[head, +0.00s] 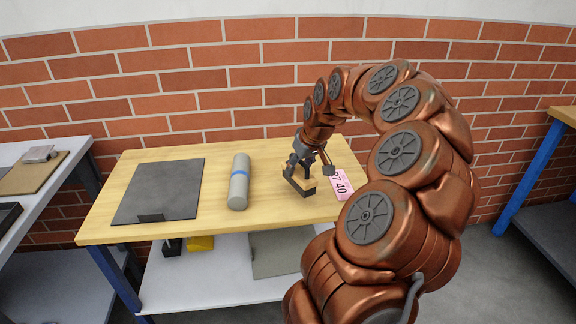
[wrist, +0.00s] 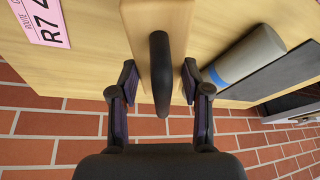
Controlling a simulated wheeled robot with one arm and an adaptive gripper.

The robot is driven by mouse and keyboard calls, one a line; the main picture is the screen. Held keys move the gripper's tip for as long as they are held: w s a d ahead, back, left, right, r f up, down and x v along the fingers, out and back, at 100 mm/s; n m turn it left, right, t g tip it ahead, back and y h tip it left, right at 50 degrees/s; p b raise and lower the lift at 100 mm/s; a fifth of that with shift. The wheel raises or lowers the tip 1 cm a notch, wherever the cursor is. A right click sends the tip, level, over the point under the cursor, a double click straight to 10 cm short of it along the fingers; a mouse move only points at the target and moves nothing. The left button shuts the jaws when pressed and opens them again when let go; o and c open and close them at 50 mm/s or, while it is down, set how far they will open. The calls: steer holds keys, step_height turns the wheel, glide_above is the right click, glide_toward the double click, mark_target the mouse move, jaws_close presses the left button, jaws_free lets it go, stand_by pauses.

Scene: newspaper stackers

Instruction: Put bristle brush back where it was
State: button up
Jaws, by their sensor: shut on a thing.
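The bristle brush has a light wooden block (head: 307,183) with a dark lower part, and is at the right part of the wooden table. In the wrist view the wooden block (wrist: 184,20) and a black handle-like bar (wrist: 160,75) show between the fingers. My gripper (head: 300,178) is shut on the brush, with fingers on both sides of it in the wrist view (wrist: 160,82). The brush is on the tabletop or just above it; I cannot tell which. My fingers hide part of it in the head view.
The wooden table (head: 270,163) also holds a grey roll with a blue band (head: 239,183), a dark grey mat (head: 160,190) and a pink card (head: 347,187) right of the brush. Bare tabletop lies between roll and brush. A lower shelf (head: 200,280) and brick wall (head: 200,80) surround it.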

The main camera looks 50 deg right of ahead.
steer(key=w, duration=0.2)
steer(key=w+d, duration=0.1)
steer(key=w+p, duration=0.1)
steer(key=w, duration=0.1)
steer(key=shift+w+d+f, duration=0.2)
steer(key=shift+w+f, duration=0.05)
steer(key=shift+w, duration=0.1)
steer(key=shift+f+p, duration=0.35)
steer(key=shift+f, duration=1.4)
steer(key=shift+f, duration=0.2)
steer(key=o, duration=1.2)
steer(key=shift+r, duration=0.1)
